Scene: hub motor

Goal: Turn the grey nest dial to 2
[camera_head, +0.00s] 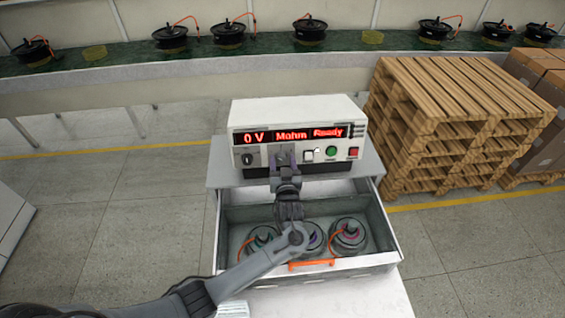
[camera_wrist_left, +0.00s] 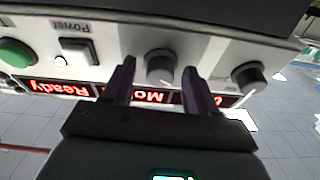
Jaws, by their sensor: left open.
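The white tester (camera_head: 300,112) stands on a cabinet and its red display reads "0 V", "Mohm" and "Ready". In the head view a dark grey dial (camera_head: 247,159) shows at the left of its front panel. My left gripper (camera_head: 284,160) is at the panel just right of that dial. In the left wrist view, which shows the panel upside down, my open left gripper (camera_wrist_left: 158,68) has its fingers on either side of one grey dial (camera_wrist_left: 160,60). The other grey dial (camera_wrist_left: 248,77) is outside the fingers. I cannot read either dial's setting or tell whether the fingers touch. My right gripper is not in view.
A green button (camera_head: 331,151), a red switch (camera_head: 353,152) and a power switch (camera_wrist_left: 77,50) are on the panel. Below, an open drawer (camera_head: 390,240) holds several hub motors. Wooden pallets (camera_head: 440,120) stand at the right. Open floor lies at the left.

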